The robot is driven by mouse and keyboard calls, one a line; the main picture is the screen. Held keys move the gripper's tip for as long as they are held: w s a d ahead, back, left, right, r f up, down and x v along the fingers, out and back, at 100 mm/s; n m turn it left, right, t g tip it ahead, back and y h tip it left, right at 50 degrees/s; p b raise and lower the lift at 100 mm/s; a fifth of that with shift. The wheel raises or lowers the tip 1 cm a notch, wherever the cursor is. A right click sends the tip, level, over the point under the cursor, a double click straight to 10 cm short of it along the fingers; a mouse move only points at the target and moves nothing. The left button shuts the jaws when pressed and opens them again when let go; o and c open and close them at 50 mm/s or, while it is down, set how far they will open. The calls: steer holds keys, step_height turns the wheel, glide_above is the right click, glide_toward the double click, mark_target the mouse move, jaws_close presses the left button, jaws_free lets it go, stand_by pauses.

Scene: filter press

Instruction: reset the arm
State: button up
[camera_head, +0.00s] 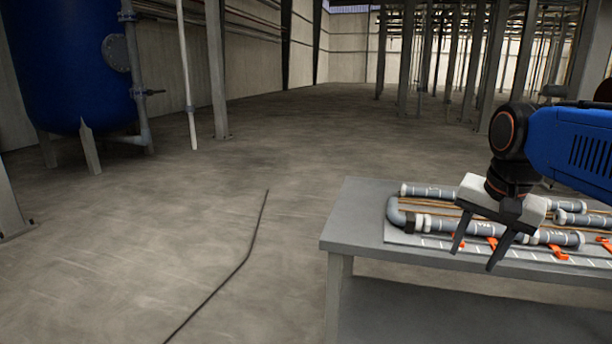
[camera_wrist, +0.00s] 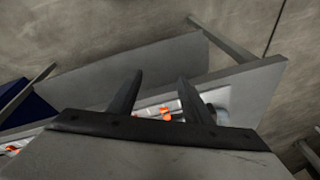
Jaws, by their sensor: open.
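My gripper (camera_head: 478,247) is at the right in the head view, in front of a grey table (camera_head: 350,215). Its two dark fingers point down and are apart, with nothing between them. In the wrist view my gripper (camera_wrist: 158,88) shows both fingers spread and empty, with the table's edge (camera_wrist: 240,80) beyond them. My blue arm reaches in from the right edge of the head view.
Grey pipes (camera_head: 465,226) with orange clips (camera_head: 558,251) lie on a board on the table, just behind my gripper. A blue tank (camera_head: 65,60) stands at the back left. A dark cable (camera_head: 245,258) crosses the open floor left of the table.

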steer(key=s+a+f+n+t, duration=0.1)
steer(key=s+a+f+n, duration=0.2)
steer(key=s+f+n, duration=0.5)
steer(key=s+f, duration=0.3)
steer(key=f, duration=0.3)
steer(key=shift+s+a+f+t, duration=0.2)
steer(key=shift+s+a+t, duration=0.05)
steer(key=shift+a+t, duration=0.15)
